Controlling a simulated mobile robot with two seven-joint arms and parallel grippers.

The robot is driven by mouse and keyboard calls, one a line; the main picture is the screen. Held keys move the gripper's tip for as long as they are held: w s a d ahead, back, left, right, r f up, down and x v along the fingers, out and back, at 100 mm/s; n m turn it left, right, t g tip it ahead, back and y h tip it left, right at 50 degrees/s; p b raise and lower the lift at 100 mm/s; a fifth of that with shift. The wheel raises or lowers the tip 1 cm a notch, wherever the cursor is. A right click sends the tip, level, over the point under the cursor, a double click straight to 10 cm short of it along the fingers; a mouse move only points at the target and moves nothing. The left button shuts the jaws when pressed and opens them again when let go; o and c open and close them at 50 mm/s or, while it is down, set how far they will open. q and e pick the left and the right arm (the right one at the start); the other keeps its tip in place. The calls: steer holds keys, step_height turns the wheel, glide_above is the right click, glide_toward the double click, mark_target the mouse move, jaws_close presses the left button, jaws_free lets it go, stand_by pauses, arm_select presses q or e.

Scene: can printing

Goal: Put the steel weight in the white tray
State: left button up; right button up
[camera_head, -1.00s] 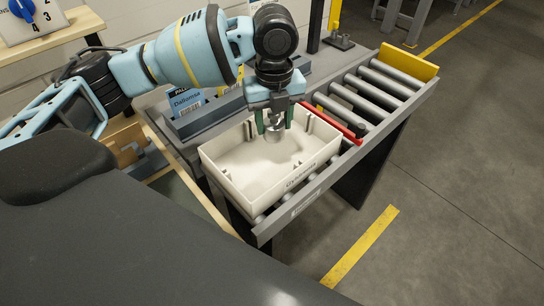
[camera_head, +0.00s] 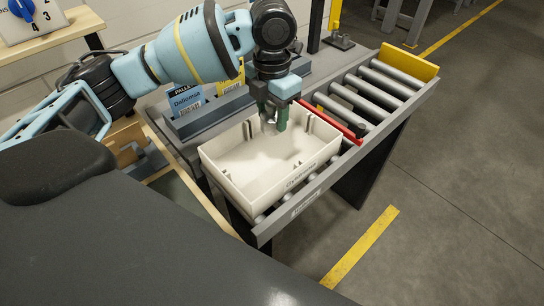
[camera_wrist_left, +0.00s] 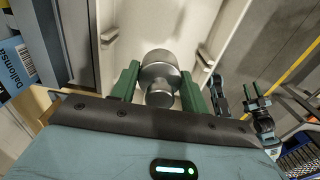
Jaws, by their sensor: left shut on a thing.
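The steel weight (camera_wrist_left: 160,77) is a shiny knobbed cylinder between the green fingers of my left gripper (camera_wrist_left: 160,88) in the left wrist view. My left gripper (camera_head: 272,118) is shut on it. In the head view the steel weight (camera_head: 268,127) shows small and partly hidden by the fingers, near the far side of the white tray (camera_head: 245,190). The white tray (camera_wrist_left: 180,22) also shows beyond the weight in the left wrist view; I cannot tell how high the weight is above its floor. My right gripper (camera_wrist_left: 253,98) seems to show small at the right there; its jaws are unclear.
The tray stands on a roller conveyor (camera_head: 375,95) with a red bar (camera_head: 338,118) beside the tray and a yellow end stop (camera_head: 408,63). Grey bins with labelled boxes (camera_head: 187,100) stand behind it at the left. The rollers right of the red bar are clear.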

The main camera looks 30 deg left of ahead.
arm_select(q)
glide_above(272, 158)
steer(key=shift+w+f, duration=0.1)
steer(key=shift+f, duration=4.8)
steer(key=shift+f, duration=0.15)
steer(key=o, duration=1.4)
step_height(272, 158, up, 12)
steer(key=shift+r, duration=0.1)
